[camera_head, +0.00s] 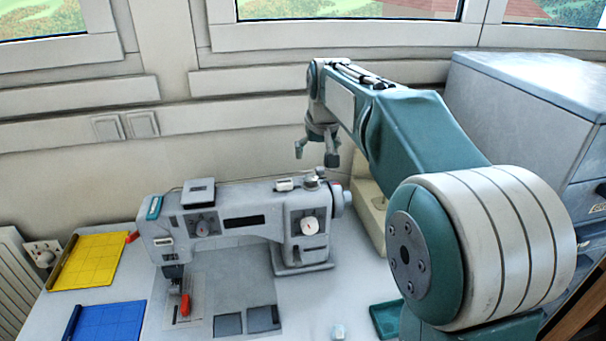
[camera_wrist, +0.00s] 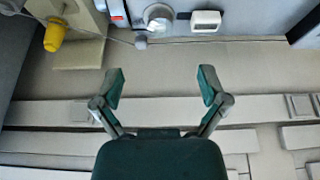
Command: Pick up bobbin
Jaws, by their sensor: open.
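My gripper (camera_head: 316,155) is open and empty, above the right end of the sewing machine (camera_head: 240,222) in the head view. In the wrist view my gripper (camera_wrist: 162,82) has its fingers spread, with only the wall and sill between them. A round metallic piece (camera_head: 311,181) sits on the machine's top right, just below the fingertips. It also shows in the wrist view (camera_wrist: 158,16), beyond the fingertips, next to a small grey knob (camera_wrist: 141,42). I cannot tell whether either is the bobbin.
A yellow spool-like piece (camera_wrist: 54,36) is by a beige stand (camera_wrist: 80,50). A yellow tray (camera_head: 88,260), blue tray (camera_head: 105,321) and green tray (camera_head: 385,319) lie on the table. A grey cabinet (camera_head: 525,80) stands right.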

